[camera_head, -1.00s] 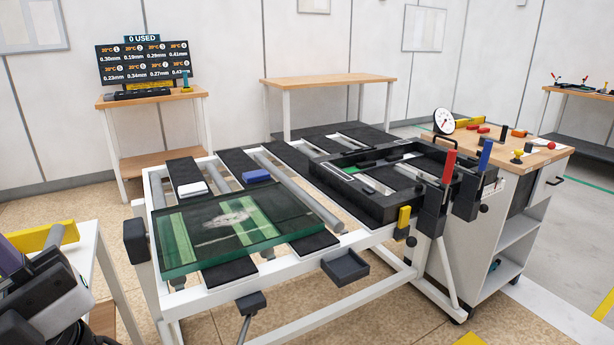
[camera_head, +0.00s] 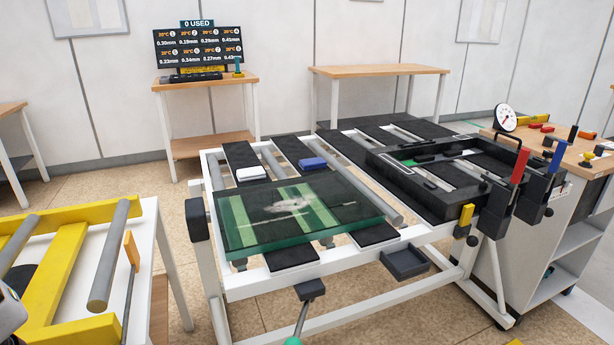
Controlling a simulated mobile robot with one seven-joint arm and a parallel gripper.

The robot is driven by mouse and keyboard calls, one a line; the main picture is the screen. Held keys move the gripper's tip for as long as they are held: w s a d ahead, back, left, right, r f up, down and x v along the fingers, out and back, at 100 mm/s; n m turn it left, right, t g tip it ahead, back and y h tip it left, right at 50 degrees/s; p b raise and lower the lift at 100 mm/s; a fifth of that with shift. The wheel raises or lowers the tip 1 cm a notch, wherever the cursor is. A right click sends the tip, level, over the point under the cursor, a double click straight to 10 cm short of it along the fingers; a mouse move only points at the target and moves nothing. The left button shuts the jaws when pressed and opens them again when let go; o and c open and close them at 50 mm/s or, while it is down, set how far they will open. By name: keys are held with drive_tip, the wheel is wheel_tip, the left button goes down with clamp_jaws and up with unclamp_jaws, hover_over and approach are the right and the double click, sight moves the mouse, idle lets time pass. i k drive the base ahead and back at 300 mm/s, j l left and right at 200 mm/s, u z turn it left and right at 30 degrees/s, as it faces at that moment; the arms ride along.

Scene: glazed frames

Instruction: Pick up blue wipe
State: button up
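The blue wipe (camera_head: 312,163) is a small folded blue block. It lies on a black padded strip of the white-framed table, just behind the glass pane. A white wipe (camera_head: 251,173) lies to its left on another black strip. The thick green-edged glass pane (camera_head: 345,206) lies across the strips in front of both, with a whitish smear on it. My gripper does not show; only a pale curved part, perhaps of my arm, shows at the lower left edge.
A black frame clamp (camera_head: 420,199) with red and blue handles stands at the table's right. A yellow rack with grey rollers (camera_head: 115,255) fills the lower left. A small black tray (camera_head: 405,262) hangs at the front edge. Floor shows between rack and table.

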sight(313, 163)
drive_tip(key=i+l+u, duration=0.25)
drive_tip(key=l, duration=0.35)
drive_tip(key=i+l+u, duration=0.2)
drive_tip(key=l, duration=0.45)
drive_tip(key=l+u, duration=0.25)
drive_tip(key=l, duration=0.4)
drive_tip(key=i+l+u, duration=0.2)
drive_tip(key=l, duration=0.5)
drive_tip(key=i+l, duration=0.2)
drive_tip(key=i+l+u, duration=0.1)
drive_tip(key=l, duration=0.35)
drive_tip(key=i+l, duration=0.3)
drive_tip(key=i+l+u, duration=0.1)
drive_tip(key=l, duration=0.25)
drive_tip(key=i, duration=0.05)
